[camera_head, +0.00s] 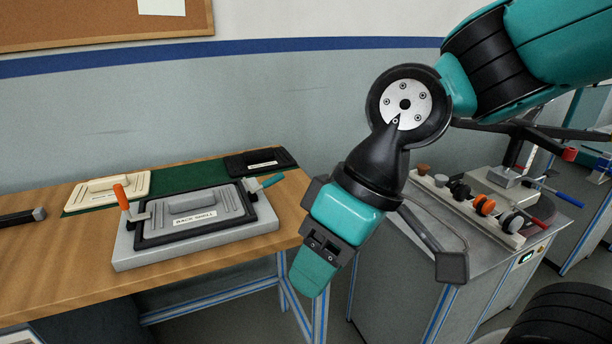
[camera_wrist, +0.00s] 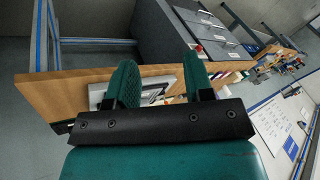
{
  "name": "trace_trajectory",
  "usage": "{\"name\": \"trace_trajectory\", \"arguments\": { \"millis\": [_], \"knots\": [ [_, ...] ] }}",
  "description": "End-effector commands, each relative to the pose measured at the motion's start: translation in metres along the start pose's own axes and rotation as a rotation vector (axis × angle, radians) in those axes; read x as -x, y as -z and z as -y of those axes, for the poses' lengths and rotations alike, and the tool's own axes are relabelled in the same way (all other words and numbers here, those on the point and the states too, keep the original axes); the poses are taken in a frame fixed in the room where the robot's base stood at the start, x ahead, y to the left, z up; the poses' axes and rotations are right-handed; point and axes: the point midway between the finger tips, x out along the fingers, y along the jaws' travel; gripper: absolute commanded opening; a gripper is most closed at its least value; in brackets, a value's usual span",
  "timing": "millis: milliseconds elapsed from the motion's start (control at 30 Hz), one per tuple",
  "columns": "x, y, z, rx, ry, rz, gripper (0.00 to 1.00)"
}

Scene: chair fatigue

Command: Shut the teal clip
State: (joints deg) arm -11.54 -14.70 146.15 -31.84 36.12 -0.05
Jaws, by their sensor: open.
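The teal clip (camera_head: 267,183) is at the right end of the grey fixture (camera_head: 195,255) on the wooden bench. Its handle slants outward, up and to the right, past the fixture's edge. My gripper (camera_head: 313,275) is open and empty, in front of the bench's right end, to the right of and nearer than the clip. In the wrist view its two green fingers stand apart (camera_wrist: 160,72), with part of the grey fixture (camera_wrist: 98,92) behind them. The teal clip cannot be made out there.
An orange clip (camera_head: 122,197) stands at the fixture's left end. A cream panel (camera_head: 110,190) and a black panel (camera_head: 258,162) lie behind on a green mat (camera_head: 190,179). A dark tool (camera_head: 22,217) lies at left. A metal cabinet with several knobs (camera_head: 484,205) stands right.

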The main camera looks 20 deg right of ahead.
Motion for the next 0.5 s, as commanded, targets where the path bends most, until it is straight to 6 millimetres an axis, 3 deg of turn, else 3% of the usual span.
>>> {"name": "trace_trajectory", "arguments": {
  "millis": [33, 200, 333, 500],
  "knots": [
    [-0.029, 0.007, -0.016, -0.038, 0.039, -0.056, 0.47],
    [-0.083, 0.061, -0.076, -0.223, 0.227, -0.408, 0.47],
    [-0.090, 0.094, -0.144, -0.417, 0.345, -0.736, 0.47],
    [-0.072, 0.102, -0.231, -0.642, 0.425, -1.090, 0.47]
  ]
}}
